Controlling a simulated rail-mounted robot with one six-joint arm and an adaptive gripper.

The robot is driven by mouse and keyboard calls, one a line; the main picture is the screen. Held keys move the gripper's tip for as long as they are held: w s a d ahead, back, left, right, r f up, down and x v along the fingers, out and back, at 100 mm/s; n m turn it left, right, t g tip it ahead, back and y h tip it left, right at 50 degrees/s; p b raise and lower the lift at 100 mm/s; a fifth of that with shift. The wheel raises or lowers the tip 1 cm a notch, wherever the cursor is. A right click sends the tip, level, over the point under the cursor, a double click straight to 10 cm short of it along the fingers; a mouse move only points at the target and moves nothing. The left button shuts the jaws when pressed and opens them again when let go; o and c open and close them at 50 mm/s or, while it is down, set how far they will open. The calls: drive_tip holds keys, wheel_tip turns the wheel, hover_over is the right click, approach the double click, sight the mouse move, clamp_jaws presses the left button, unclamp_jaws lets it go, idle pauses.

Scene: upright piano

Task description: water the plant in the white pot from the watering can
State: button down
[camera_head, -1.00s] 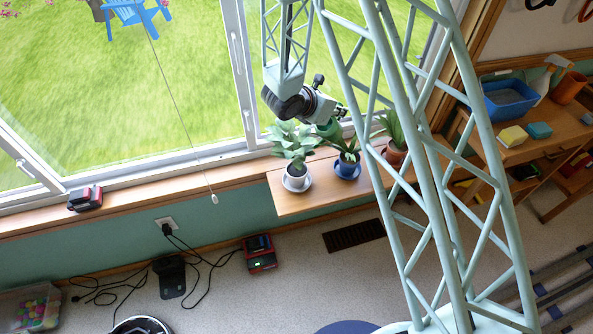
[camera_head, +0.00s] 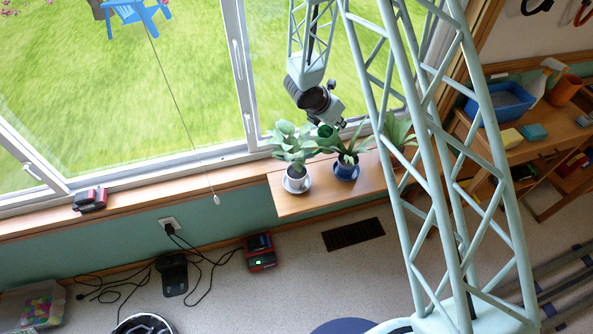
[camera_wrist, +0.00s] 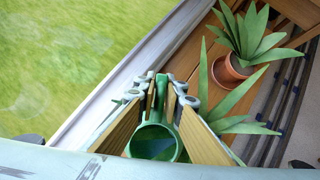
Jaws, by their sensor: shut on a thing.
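The white pot (camera_head: 296,183) holds a broad-leaved plant (camera_head: 292,145) and stands on a white saucer at the left of the wooden shelf. My gripper (camera_head: 333,124) is shut on the green watering can (camera_head: 325,138). The can is held above the shelf, to the right of the white pot's plant and near the blue pot (camera_head: 346,169). In the wrist view, the round green can (camera_wrist: 153,142) shows between the fingers of my gripper (camera_wrist: 160,95). Its spout and tilt are not clear, and the white pot is out of that view.
A spiky plant in the blue pot stands just right of the white pot. A terracotta pot (camera_wrist: 230,70) with another spiky plant stands farther right, partly behind my arm in the head view. The window (camera_head: 240,80) runs close behind the shelf (camera_head: 300,208).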

drive_tip(key=shift+f+p, duration=0.25)
drive_tip(key=shift+p, duration=0.05)
wheel_tip(320, 180, down, 2)
drive_tip(key=g+y+p, duration=0.1)
drive_tip(key=p, duration=0.1)
drive_tip(key=shift+f+p, duration=0.1)
drive_tip(key=shift+p, duration=0.25)
drive_tip(key=shift+s+a+f+g+y+p, duration=0.1)
drive_tip(key=shift+f+g+y+p, duration=0.25)
drive_tip(key=shift+f+p, duration=0.9)
drive_tip(key=shift+s+f+g+y+p, duration=0.1)
drive_tip(key=shift+f+g+y+p, duration=0.35)
drive_tip(key=shift+p, duration=1.45)
drive_tip(key=shift+f, duration=0.1)
drive_tip(key=shift+w, duration=0.1)
drive_tip(key=w+d+r+p, duration=0.3)
drive_tip(key=r+p, duration=0.2)
drive_tip(key=p, duration=0.2)
drive_tip(key=shift+w+d, duration=0.15)
drive_tip(key=shift+w, duration=0.15)
